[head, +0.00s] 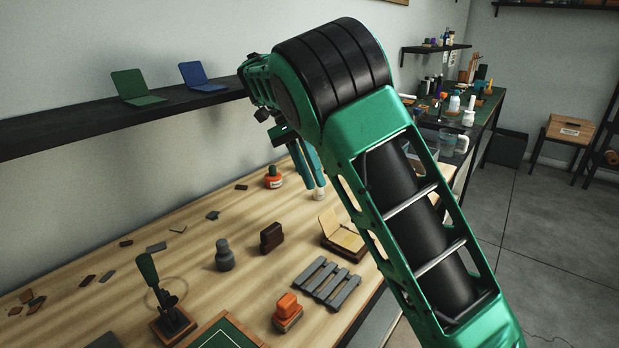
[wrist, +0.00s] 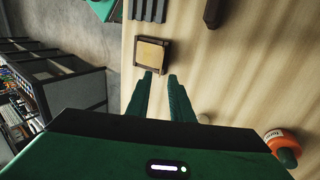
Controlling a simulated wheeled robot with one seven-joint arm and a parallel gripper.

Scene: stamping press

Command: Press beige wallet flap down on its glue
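The beige wallet (head: 347,239) lies in a dark brown tray (head: 343,252) near the right front edge of the workbench. Its flap (head: 328,221) stands up at the left side, tilted, not lying flat. In the wrist view the wallet (wrist: 151,54) shows from above in its tray, just beyond my fingertips. My gripper (head: 312,186) hangs fingers down above the bench, behind the wallet in the head view. In the wrist view my gripper (wrist: 160,76) has its two green fingers apart with nothing between them. Glue on the wallet is too small to tell.
A grey slatted rack (head: 327,283) lies in front of the tray. An orange stamp (head: 287,311), a dark brown block (head: 271,237) and a grey knobbed tool (head: 225,256) stand nearby. An orange-labelled bottle (head: 273,178) stands behind. Green (head: 138,89) and blue (head: 200,76) wallets sit on the shelf.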

